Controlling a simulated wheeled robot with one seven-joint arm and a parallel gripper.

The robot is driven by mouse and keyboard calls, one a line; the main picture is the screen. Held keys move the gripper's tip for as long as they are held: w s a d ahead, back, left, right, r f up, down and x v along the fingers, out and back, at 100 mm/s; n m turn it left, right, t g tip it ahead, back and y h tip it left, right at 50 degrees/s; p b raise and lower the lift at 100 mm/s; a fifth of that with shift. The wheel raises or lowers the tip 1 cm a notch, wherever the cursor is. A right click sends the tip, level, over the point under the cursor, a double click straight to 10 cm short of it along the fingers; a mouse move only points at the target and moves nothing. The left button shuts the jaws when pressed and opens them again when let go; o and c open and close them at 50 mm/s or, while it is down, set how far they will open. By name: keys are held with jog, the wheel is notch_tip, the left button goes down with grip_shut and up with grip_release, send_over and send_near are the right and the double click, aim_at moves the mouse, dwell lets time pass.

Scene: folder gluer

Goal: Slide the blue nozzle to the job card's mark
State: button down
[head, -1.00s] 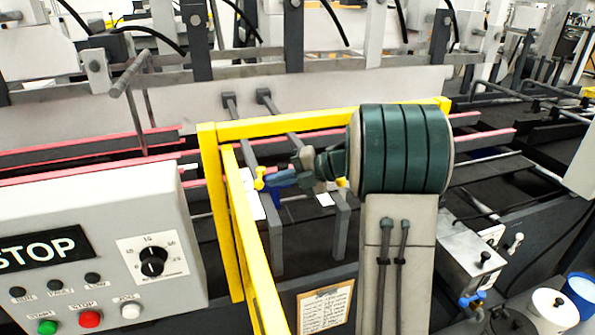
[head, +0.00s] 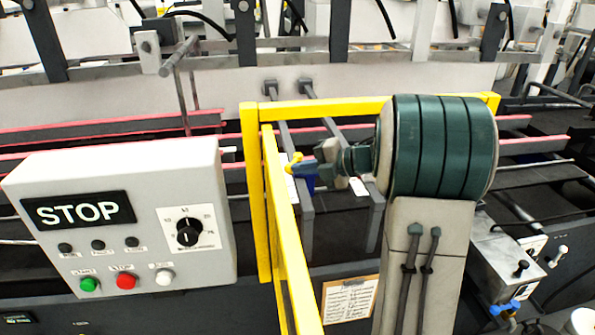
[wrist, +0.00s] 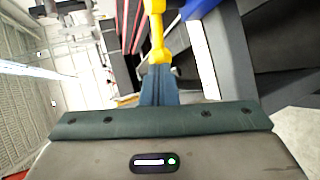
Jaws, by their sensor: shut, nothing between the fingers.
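My gripper (head: 291,164) is shut and empty. Its yellow fingertips also show at the top of the wrist view (wrist: 154,8). In the head view it points left, just behind the yellow guard frame and over the two dark cross bars. A small patch of blue, likely the blue nozzle (head: 309,186), shows just below my gripper, mostly hidden by it. In the wrist view a blue piece (wrist: 200,8) lies just right of the fingertips; contact cannot be told. The job card (head: 350,298) is on a clipboard low on the machine front; its writing is too small to read.
The yellow guard frame (head: 257,200) stands close to my gripper and arm. A control panel (head: 120,215) with a STOP sign, dial and buttons is at left. White strips (head: 358,184) lie by the cross bars. Red-edged rails (head: 110,132) run behind.

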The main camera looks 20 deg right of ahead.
jog(key=shift+d, duration=0.25)
jog(key=shift+r, duration=0.1)
jog(key=s+v, duration=0.1)
jog(key=v, duration=1.2)
jog(key=shift+s+b, duration=0.3)
jog(key=shift+s, duration=0.05)
